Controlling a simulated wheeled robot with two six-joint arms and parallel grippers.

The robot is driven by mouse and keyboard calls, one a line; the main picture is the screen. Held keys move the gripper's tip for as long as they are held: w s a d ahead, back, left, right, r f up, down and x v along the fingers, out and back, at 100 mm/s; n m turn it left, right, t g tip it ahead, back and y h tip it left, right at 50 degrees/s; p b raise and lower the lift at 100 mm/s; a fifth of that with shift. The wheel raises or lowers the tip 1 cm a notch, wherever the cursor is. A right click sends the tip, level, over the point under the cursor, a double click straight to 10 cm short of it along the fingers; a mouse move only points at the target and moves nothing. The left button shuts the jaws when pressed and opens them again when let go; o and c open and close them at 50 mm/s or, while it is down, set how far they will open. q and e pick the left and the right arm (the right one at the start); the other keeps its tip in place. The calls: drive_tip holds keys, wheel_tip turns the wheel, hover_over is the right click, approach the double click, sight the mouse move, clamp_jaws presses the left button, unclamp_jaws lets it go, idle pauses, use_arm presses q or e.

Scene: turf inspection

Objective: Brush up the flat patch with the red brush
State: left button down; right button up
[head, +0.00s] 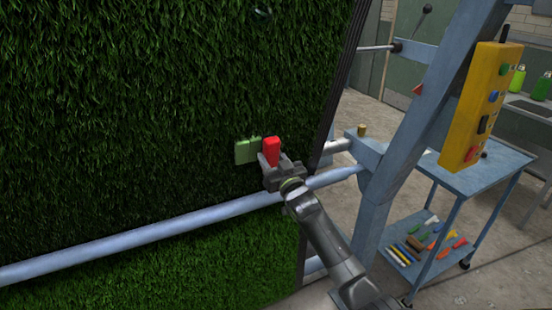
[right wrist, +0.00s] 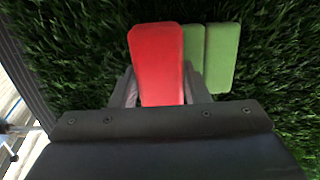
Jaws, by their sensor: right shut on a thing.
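The red brush (head: 271,151) is held upright in my right gripper (head: 271,162), close in front of the upright turf panel (head: 150,90). In the right wrist view the red brush (right wrist: 156,60) stands between the fingers of my right gripper (right wrist: 158,88), which are shut on it. I cannot tell whether the brush touches the turf. My left gripper is not in view.
A blue-grey rail (head: 150,232) crosses in front of the turf below the gripper. A blue-grey frame post (head: 400,165) with a yellow control box (head: 480,105) stands to the right. Behind it is a blue cart (head: 478,177) with several tools on its lower shelf.

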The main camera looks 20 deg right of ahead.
drive_tip(key=shift+a+b, duration=0.35)
drive_tip(key=shift+a, duration=1.05)
drive_tip(key=shift+a+b, duration=0.45)
drive_tip(key=shift+a, duration=0.85)
drive_tip(key=shift+s+a+b, duration=0.15)
drive_tip(key=shift+a+b, duration=0.5)
drive_tip(key=shift+a, duration=1.35)
drive_tip(key=shift+d+p, duration=0.4)
drive_tip(key=shift+d, duration=0.7)
drive_tip(key=shift+d, duration=0.1)
drive_tip(key=shift+d+r+p, duration=0.15)
drive_tip(key=shift+d+p, duration=0.3)
drive_tip(key=shift+d, duration=1.5)
drive_tip(key=shift+d, duration=0.15)
